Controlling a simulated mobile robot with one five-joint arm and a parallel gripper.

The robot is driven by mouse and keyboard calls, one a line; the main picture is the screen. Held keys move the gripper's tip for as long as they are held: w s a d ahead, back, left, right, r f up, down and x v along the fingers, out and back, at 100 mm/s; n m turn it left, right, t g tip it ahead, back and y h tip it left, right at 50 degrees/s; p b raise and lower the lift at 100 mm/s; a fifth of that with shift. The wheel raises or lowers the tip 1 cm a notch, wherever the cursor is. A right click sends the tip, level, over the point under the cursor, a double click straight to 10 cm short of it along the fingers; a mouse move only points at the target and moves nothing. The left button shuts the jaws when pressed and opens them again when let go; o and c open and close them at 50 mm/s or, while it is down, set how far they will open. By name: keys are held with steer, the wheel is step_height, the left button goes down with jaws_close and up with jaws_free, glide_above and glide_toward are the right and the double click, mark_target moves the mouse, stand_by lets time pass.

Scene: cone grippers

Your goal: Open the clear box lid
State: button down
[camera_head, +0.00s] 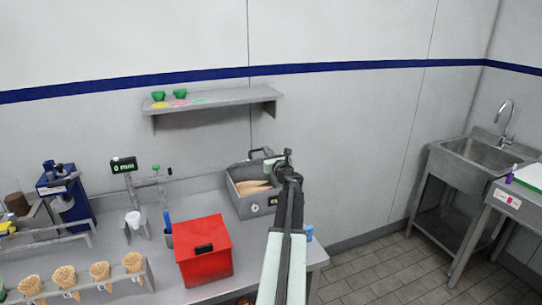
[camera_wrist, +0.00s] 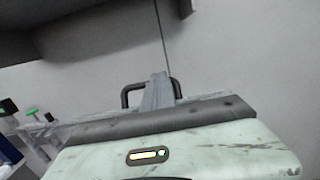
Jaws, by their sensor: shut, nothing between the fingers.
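The box (camera_head: 262,207) is a grey case on the counter, left of my arm in the head view, with tan cones visible inside. Its dark lid handle (camera_head: 261,153) shows above the box's back edge, near the wall. The clear lid itself is hard to make out; its exact angle cannot be told. My gripper (camera_head: 272,160) is over the back right of the box, close to the handle. In the wrist view my shut, empty gripper (camera_wrist: 157,85) is in front of the black handle (camera_wrist: 130,96) and hides its middle. Whether they touch is unclear.
A red box (camera_head: 204,265) stands on the counter left of the arm. A wall shelf (camera_head: 225,100) with green cups is above. A cone rack (camera_head: 90,291) is front left. A sink (camera_head: 480,152) is at the right, with open floor between.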

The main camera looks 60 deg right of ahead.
steer(key=w+d+r+p, duration=0.5)
steer(key=w+r, duration=0.1)
steer(key=shift+d+r, duration=0.15)
steer(key=shift+r, duration=0.05)
steer(key=shift+s, duration=0.1)
stand_by(0.9)
